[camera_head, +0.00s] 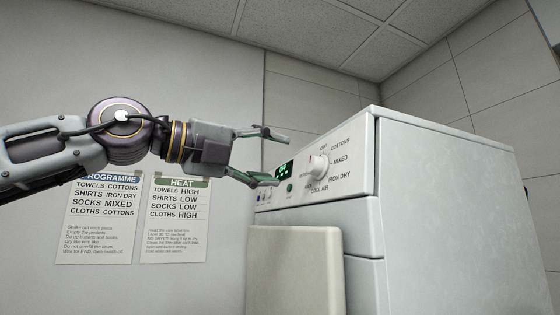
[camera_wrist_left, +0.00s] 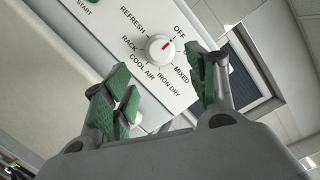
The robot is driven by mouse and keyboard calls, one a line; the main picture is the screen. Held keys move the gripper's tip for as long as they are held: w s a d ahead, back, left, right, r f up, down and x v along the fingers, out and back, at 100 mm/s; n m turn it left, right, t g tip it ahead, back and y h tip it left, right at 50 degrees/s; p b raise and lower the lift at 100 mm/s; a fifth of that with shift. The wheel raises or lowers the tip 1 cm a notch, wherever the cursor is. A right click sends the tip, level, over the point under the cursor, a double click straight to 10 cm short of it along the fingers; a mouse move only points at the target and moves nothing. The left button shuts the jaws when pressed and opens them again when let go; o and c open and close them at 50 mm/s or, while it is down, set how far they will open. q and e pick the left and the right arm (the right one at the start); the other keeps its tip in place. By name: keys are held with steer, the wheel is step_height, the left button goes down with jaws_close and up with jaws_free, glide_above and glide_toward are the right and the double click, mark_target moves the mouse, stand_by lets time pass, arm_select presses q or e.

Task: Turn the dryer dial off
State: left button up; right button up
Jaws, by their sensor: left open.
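The white round dial (camera_head: 318,166) sits on the dryer's (camera_head: 385,180) front panel, ringed by printed settings. In the left wrist view the dial (camera_wrist_left: 157,49) carries a red pointer mark angled up and right, toward the OFF label (camera_wrist_left: 180,30). My left gripper (camera_head: 276,158) is in front of the panel, left of the dial in the head view, with its fingers spread and nothing between them. In the left wrist view the dial shows beyond the gap between its green-padded fingers (camera_wrist_left: 158,76), apparently untouched. My right gripper is not in view.
A pale panel (camera_head: 293,265) stands below, in front of the dryer. Programme (camera_head: 98,218) and heat (camera_head: 175,218) posters hang on the left wall. The space left of the dryer looks open.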

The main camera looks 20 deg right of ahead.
arm_select(q)
steer(key=shift+v, duration=1.6)
steer(key=shift+w, duration=0.15)
